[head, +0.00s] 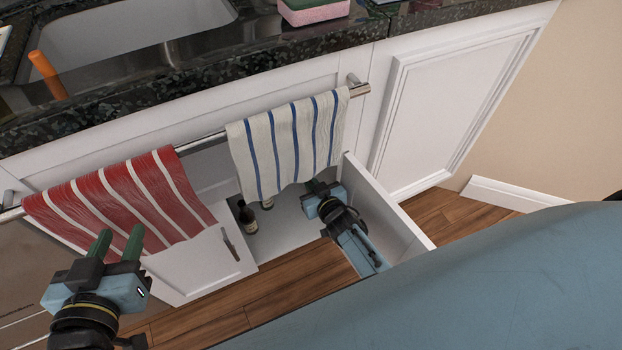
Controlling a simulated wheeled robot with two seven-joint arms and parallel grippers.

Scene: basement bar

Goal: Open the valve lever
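No valve lever is visible; the inside of the under-sink cabinet (285,222) is largely hidden by the towels and my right arm. My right gripper (316,187) is at the cabinet opening, just under the lower edge of the blue-striped towel (262,150). Its fingers are dark and partly hidden, so what lies between them does not show. My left gripper (119,236) is at the lower left, in front of the red-striped towel (120,196). Its two green fingers point up and stand apart, with nothing seen between them.
Both towels hang from a metal rail (357,90) below the dark stone counter (190,85). One white door (205,268) stands open at left and another (390,213) at right. Bottles (247,217) stand inside the cabinet. An orange stick-like object (47,73) and a pink sponge (315,12) are above.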

